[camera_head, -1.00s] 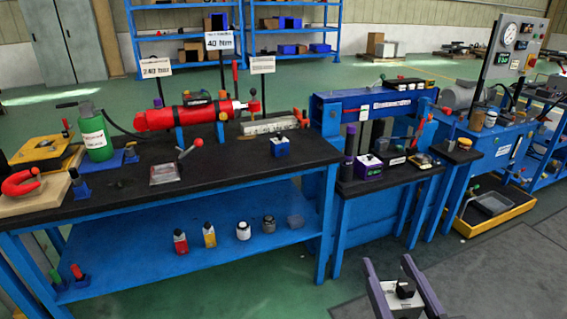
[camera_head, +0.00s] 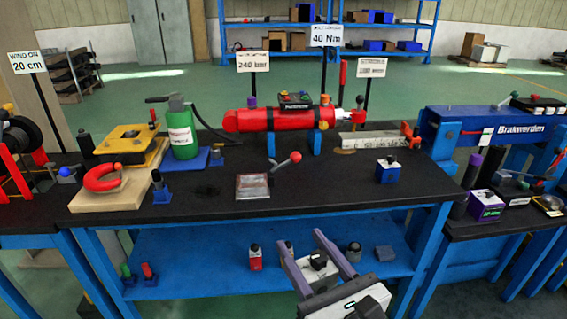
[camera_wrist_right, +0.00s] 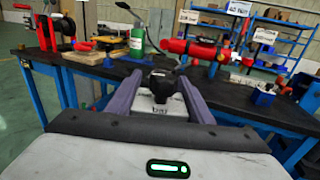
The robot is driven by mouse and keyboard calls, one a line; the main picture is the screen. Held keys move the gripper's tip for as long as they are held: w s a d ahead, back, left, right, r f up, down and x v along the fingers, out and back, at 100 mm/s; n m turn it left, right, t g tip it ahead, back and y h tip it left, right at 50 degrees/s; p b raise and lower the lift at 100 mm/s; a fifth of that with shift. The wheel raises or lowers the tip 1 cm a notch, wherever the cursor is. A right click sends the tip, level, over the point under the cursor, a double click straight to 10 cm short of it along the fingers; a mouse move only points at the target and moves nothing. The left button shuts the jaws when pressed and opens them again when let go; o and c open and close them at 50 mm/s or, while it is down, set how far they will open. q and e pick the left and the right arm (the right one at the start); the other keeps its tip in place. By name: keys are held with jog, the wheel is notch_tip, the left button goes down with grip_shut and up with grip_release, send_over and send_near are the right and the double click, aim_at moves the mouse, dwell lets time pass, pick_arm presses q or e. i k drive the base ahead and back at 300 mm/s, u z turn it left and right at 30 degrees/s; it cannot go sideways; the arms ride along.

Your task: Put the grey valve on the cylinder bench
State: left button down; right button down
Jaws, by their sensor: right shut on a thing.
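My right gripper (camera_head: 302,246) is low in the head view, in front of the cylinder bench (camera_head: 345,180). It is shut on a pale grey block with a black knob on top, which looks like the grey valve (camera_head: 318,264). In the right wrist view the grey valve (camera_wrist_right: 164,86) sits between the two purple-grey fingers, knob up, with the bench behind it. The bench has a black top, blue legs and a red cylinder (camera_head: 245,120) lying along its back. My left gripper is not in view.
A lever on a plate (camera_head: 252,187), a blue block (camera_head: 388,172), a green bottle (camera_head: 182,135) and a red shackle (camera_head: 102,180) stand on the bench top. Bare black surface lies between the lever and the blue block. Several small items stand on the lower shelf (camera_head: 200,265).

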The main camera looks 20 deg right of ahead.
aim_at(353, 178)
jog(key=u, duration=0.05)
jog(key=i, duration=1.05)
jog(key=z, duration=0.9)
jog(key=i, duration=0.45)
jog(key=z, duration=0.4)
